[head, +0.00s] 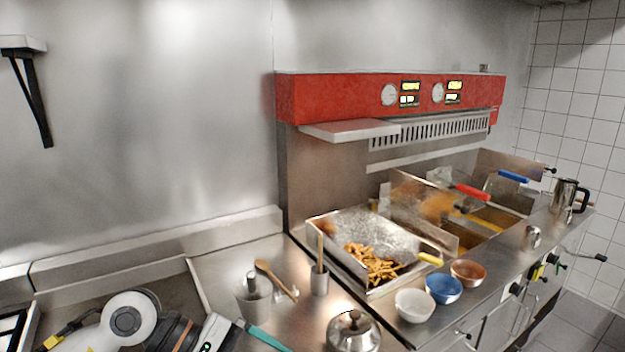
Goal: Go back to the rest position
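Part of my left arm (130,316) shows at the lower left, over the steel counter. It has a white round joint, a dark ring and a white end section with a small green light. No fingertips of my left gripper can be made out, so its opening is unclear. A teal bar (262,335) lies beside that end section; I cannot tell whether it is held or resting on the counter. My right arm and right gripper are not in view.
A steel tray (345,272) with fries (371,263) stands beside the fryer (470,225). White (414,305), blue (444,288) and copper (468,272) bowls line the front edge. A kettle (352,332), a cup (253,302) and a wooden spoon (277,280) are near my arm.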

